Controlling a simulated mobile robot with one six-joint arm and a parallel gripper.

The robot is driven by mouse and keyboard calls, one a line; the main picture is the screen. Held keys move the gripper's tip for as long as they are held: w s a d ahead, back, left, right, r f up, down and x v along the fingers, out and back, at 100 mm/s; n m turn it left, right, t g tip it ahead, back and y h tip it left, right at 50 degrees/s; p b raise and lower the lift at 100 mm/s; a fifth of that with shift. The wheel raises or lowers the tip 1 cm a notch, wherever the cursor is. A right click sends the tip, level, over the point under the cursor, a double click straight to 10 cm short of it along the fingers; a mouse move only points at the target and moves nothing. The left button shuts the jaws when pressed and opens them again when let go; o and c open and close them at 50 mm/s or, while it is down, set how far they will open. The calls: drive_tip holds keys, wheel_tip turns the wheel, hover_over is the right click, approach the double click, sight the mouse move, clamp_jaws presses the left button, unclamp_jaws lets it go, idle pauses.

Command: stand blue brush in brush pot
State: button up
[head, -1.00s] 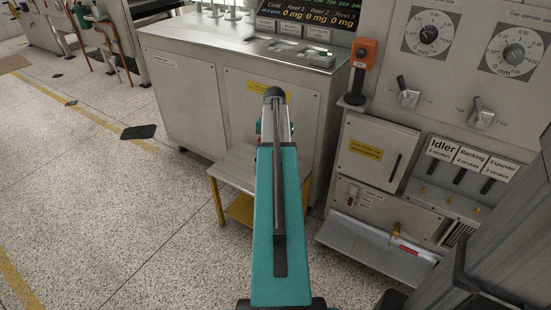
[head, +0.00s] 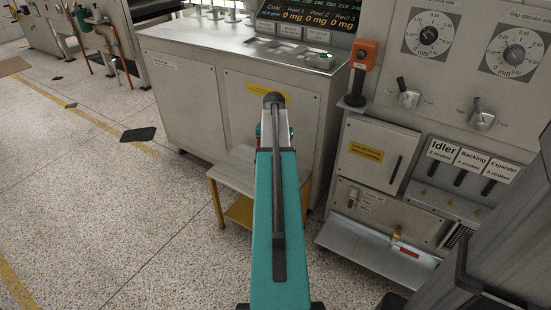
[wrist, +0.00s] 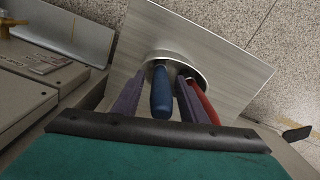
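In the wrist view, the blue brush (wrist: 161,92) has its handle pointing toward the camera, between the two purple fingers of my gripper (wrist: 161,80). The fingers are spread, with a visible gap on each side of the handle. The brush's far end reaches into the round pale brush pot (wrist: 150,62), and how deep it sits is hidden. The pot stands on a grey metal tabletop (wrist: 222,62). In the head view, my arm hides the gripper, the pot and the brush.
A red handle (wrist: 204,100) lies close by the right finger and also reaches to the pot. In the head view, the small table (head: 233,170) with yellow legs stands against a grey cabinet (head: 190,100). A metal ledge (head: 365,245) is to the right. Floor at left is open.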

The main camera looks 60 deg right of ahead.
drive_tip(key=shift+f+b, duration=0.25)
drive_tip(key=shift+b, duration=0.1)
wheel_tip(320, 180, up, 14)
drive_tip(key=p, duration=0.3)
drive_tip(key=shift+d, duration=0.15)
idle(0.7)
